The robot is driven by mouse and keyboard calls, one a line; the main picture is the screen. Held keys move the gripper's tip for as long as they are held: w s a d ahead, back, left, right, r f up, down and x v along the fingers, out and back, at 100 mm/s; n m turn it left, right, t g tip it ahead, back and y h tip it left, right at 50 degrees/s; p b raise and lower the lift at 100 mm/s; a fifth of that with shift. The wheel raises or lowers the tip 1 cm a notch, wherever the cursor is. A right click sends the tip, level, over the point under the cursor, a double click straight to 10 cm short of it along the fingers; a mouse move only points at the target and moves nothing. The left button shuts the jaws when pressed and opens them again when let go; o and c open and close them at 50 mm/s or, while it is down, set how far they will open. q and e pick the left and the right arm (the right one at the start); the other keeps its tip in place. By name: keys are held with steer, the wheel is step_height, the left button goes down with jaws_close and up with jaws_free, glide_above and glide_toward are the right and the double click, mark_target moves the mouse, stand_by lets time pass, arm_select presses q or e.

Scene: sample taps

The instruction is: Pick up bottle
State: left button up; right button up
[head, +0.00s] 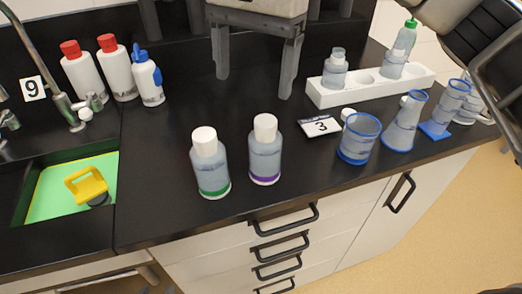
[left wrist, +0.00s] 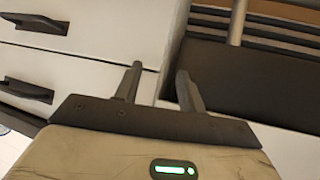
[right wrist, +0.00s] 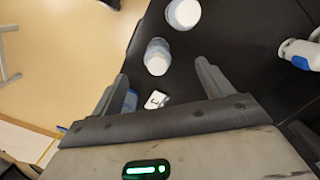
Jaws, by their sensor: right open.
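Two clear bottles with white caps stand upright on the black counter, one with a green band (head: 211,170) and one with a purple band (head: 265,158). Both also show from above in the right wrist view, the purple-banded one (right wrist: 157,57) nearer and the green-banded one (right wrist: 183,13) cut by the top edge. My right gripper (head: 255,85) is open and empty, behind the bottles and apart from them, its fingers pointing toward them. My left gripper (left wrist: 159,69) is not seen in the head view; its wrist view shows it partly open and empty, facing white drawers.
A number 3 card (head: 320,125), a blue-rimmed beaker (head: 360,140) and a flask (head: 404,122) stand to the right. A white rack (head: 345,95) is behind them. White red-capped bottles (head: 84,75) and a wash bottle (head: 147,80) stand left, near the sink (head: 50,212).

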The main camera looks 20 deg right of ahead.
mark_target(263, 120)
steer(key=shift+t+h, duration=0.3)
steer(key=shift+h, duration=0.1)
steer(key=f, duration=0.3)
steer(key=d+f, duration=0.1)
steer(key=f, duration=0.2)
steer(key=f+p, duration=0.1)
steer(key=f, duration=0.2)
steer(key=shift+w+d+f, duration=0.2)
steer(key=shift+w+d, duration=0.15)
steer(key=shift+d+f+p, duration=0.15)
steer(key=shift+f+p, duration=0.65)
steer(key=shift+f, duration=1.85)
steer(key=c, duration=1.2)
